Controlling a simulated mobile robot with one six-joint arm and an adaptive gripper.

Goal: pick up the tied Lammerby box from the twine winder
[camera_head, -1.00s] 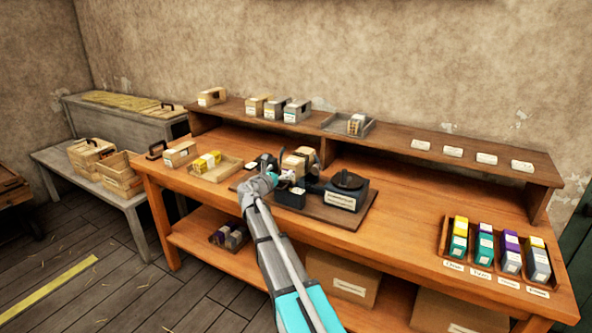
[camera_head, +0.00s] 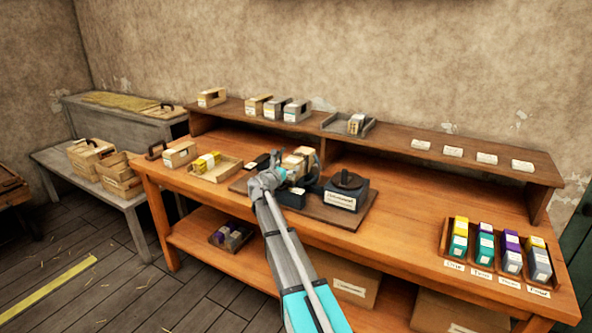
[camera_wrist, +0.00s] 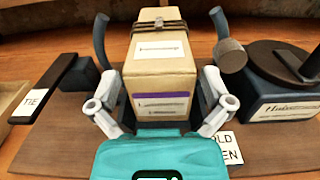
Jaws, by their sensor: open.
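The tied box (camera_wrist: 161,75) stands in the twine winder in the wrist view, a tan carton with dark twine around its top part, white labels and a purple stripe. Its label text is too small to read. In the head view the box (camera_head: 297,162) is partly hidden by my arm. The twine winder (camera_wrist: 285,80) has dark curved arms on both sides of the box and a dark round disc at the right; it also shows in the head view (camera_head: 346,190). My gripper (camera_wrist: 160,108) is open, with one finger on each side of the box's near end. Contact cannot be told.
A black lever (camera_wrist: 45,85) by a "TIE" label lies left of the box. A wooden tray (camera_head: 226,172) with yellow cartons stands left of the winder. A rear shelf (camera_head: 390,143) holds more boxes. Bare bench top lies right of the winder.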

